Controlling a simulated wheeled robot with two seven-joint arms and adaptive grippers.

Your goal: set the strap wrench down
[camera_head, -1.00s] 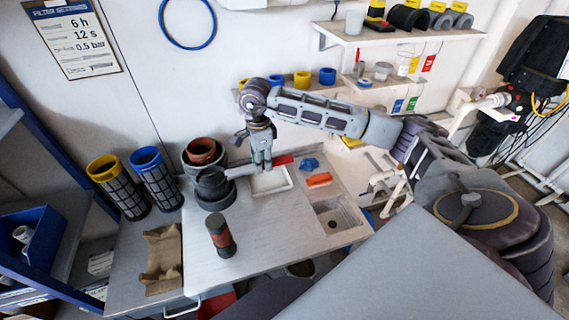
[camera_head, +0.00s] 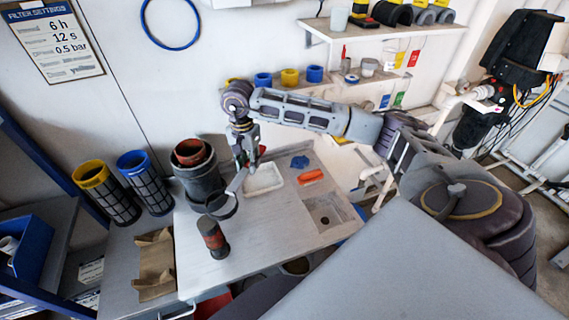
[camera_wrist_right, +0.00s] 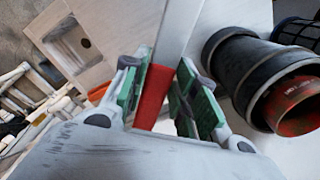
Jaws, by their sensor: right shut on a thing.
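The strap wrench (camera_head: 237,183) has a grey bar, a dark strap loop and a red handle. Its loop hangs low in front of the dark cylindrical housing (camera_head: 198,182); I cannot tell if they touch. My right gripper (camera_head: 249,163) is above the worktop at the wrench's handle end. In the right wrist view, its green-padded fingers (camera_wrist_right: 165,92) are shut on the red handle (camera_wrist_right: 152,97), and the grey bar (camera_wrist_right: 180,35) runs away from them. The housing (camera_wrist_right: 245,65) lies to the right there. The loop is not seen in the wrist view. My left gripper is not in view.
A dark and red cylinder (camera_head: 213,240) stands near the worktop's front. A white tray (camera_head: 265,187), an orange brush-like piece (camera_head: 311,177), a blue item (camera_head: 299,162) and a sink (camera_head: 327,214) lie to the right. Bare worktop (camera_head: 262,235) shows right of the cylinder.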

